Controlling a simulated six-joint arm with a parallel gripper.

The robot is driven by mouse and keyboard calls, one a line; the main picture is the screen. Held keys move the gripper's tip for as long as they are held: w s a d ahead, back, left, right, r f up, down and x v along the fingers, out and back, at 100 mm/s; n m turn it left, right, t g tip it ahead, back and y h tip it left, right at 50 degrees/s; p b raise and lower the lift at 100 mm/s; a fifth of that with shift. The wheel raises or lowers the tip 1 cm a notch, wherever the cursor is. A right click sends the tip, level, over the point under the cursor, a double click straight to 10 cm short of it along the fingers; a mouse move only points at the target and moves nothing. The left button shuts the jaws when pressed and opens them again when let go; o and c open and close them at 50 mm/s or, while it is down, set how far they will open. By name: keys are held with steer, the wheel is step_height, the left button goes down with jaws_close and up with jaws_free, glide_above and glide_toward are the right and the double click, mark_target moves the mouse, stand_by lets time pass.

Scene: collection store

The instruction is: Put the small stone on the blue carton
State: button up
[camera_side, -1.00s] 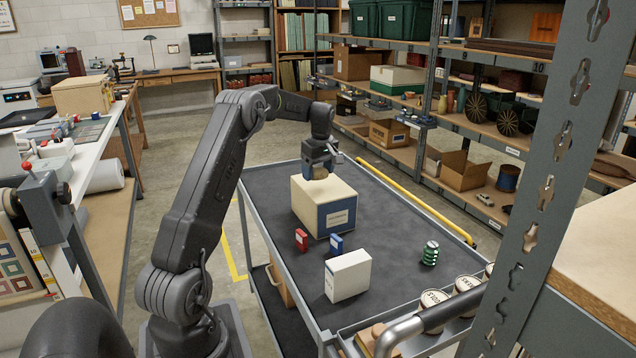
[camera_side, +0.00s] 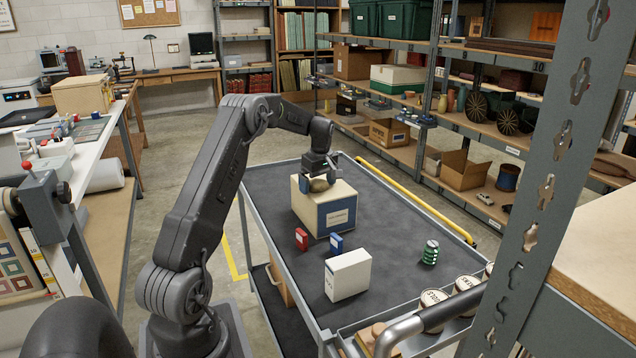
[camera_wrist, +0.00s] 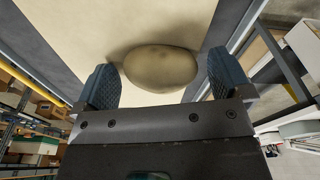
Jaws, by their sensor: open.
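The small stone (camera_side: 319,184) is rounded and tan. It rests on top of the carton (camera_side: 337,215), which is cream with a blue front panel and a white label. The stone (camera_wrist: 160,68) also shows in the wrist view, lying on the carton's pale top (camera_wrist: 70,35). My gripper (camera_side: 318,174) is just above the carton top at the stone. In the wrist view my gripper (camera_wrist: 160,84) is open, with a finger to each side of the stone and gaps between. The stone's underside is hidden.
The carton stands on a dark-topped cart (camera_side: 390,245). A green stacked object (camera_side: 430,252) stands to the right. The cart top is clear around it.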

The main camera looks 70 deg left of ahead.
mark_target(321, 182)
step_height(321, 182, up, 12)
steer(key=d, duration=0.1)
steer(key=d+r+m+t, duration=0.1)
steer(key=d+r+m, duration=0.45)
steer(key=d, duration=0.75)
steer(key=s+d+r+m+t, duration=0.1)
steer(key=s+d+r+m, duration=0.15)
steer(key=d, duration=0.45)
steer(key=s+d+r+m+t, duration=0.1)
steer(key=s+d+m, duration=0.15)
steer(key=d, duration=0.45)
steer(key=s+d+f+m+t, duration=0.1)
steer(key=s+d+f+m, duration=0.1)
steer(key=s+d, duration=0.3)
steer(key=s+d+f+m+t+h, duration=0.1)
steer(key=s+d+f+m, duration=0.1)
steer(key=s+d+m, duration=0.2)
steer(key=s+d+f+m+t, duration=0.1)
steer(key=s+d+f+m, duration=0.1)
steer(key=s+d+m, duration=0.2)
steer(key=s+d, duration=0.1)
steer(key=s, duration=0.1)
steer(key=shift+s+d+f, duration=0.25)
steer(key=shift+s+d, duration=0.1)
